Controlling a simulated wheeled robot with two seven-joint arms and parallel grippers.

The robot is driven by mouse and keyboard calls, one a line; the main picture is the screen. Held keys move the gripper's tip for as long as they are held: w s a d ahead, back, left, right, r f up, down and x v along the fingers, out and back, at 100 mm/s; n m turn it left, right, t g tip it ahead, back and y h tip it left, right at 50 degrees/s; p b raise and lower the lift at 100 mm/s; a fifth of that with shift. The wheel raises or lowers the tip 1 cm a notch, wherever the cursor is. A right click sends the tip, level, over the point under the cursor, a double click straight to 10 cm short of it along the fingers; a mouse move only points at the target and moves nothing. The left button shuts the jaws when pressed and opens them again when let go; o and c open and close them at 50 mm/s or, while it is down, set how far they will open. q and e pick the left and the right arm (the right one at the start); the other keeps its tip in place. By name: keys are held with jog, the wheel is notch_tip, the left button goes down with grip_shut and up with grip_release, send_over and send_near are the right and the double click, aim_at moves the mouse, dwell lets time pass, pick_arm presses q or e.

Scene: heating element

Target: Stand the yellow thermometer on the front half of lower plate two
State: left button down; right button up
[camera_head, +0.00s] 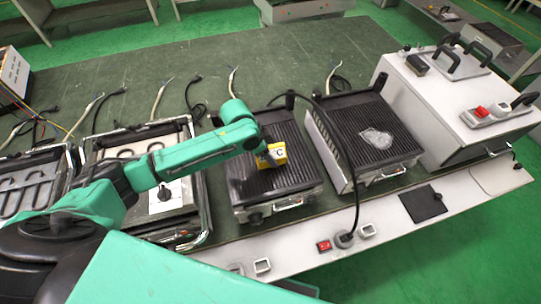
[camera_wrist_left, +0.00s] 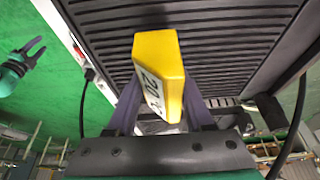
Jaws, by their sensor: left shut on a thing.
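The yellow thermometer (camera_head: 271,156) is a small block with a white display, partly hidden by my gripper in the head view. It also shows in the left wrist view (camera_wrist_left: 159,70), with dark digits on its face. My left gripper (camera_head: 268,147) is shut on it, with a finger on either side in the wrist view. It holds the thermometer over a dark ribbed plate (camera_head: 295,183), around its middle. I cannot tell whether the thermometer touches the plate. My right gripper (camera_wrist_left: 30,55) shows at the left edge of the wrist view, its fingers apart and empty.
A second ribbed plate (camera_head: 340,120) stands to the right, with a clear, shiny item (camera_head: 376,138) on it. Two units with exposed heating coils (camera_head: 35,192) stand to the left. A black cable (camera_head: 351,165) arches between the ribbed plates. A white machine (camera_head: 440,115) stands far right.

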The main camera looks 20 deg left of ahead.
pick_arm(q)
jog(key=shift+f, duration=0.7)
jog(key=shift+c, duration=1.4)
grip_release()
jog(key=v, duration=1.2)
jog(key=shift+b, duration=0.35)
jog(key=shift+s, duration=0.1)
